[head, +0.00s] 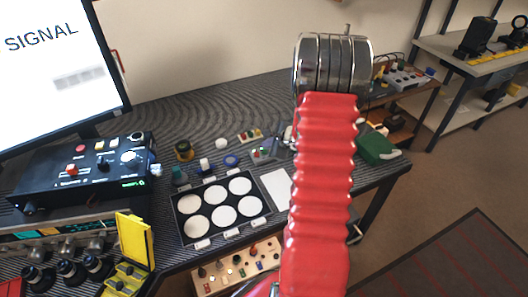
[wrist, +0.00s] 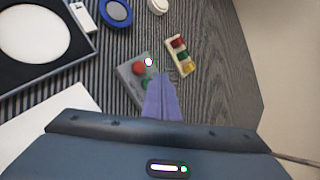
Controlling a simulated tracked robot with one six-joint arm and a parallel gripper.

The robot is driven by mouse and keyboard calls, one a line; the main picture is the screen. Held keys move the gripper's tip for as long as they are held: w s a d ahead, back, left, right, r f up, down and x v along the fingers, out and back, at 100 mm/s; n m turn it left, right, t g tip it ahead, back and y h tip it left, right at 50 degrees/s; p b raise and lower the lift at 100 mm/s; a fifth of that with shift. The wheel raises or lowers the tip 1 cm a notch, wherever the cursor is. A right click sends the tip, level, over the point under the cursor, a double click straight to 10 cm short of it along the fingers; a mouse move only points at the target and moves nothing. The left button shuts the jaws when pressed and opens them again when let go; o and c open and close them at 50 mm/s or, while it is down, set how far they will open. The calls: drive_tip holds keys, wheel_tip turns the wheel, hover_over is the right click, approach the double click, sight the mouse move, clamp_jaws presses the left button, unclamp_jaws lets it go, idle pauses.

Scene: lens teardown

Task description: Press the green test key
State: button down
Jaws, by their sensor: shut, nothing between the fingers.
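The green test key (wrist: 146,84) shows in the wrist view as a green round button on a small grey box (wrist: 126,71). The box also carries a red button (wrist: 138,69) and a white round spot (wrist: 149,62). My gripper (wrist: 163,78) is shut and empty, its purple fingers just right of the green key and hiding part of it. I cannot tell whether the fingers touch the key or hang above it. In the head view the grey box (head: 264,151) sits on the striped bench, left of my red arm, which hides most of my gripper.
A cream holder (wrist: 180,56) with red, green and yellow pieces lies close to the right of the box. A black tray (head: 180,214) of white discs, a white sheet (head: 277,188) and a blue ring (head: 231,160) lie nearby.

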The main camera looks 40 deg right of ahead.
drive_tip(key=shift+r, duration=0.15)
wheel_tip(320, 180, up, 5)
drive_tip(key=shift+f, duration=0.1)
idle(0.8)
idle(0.8)
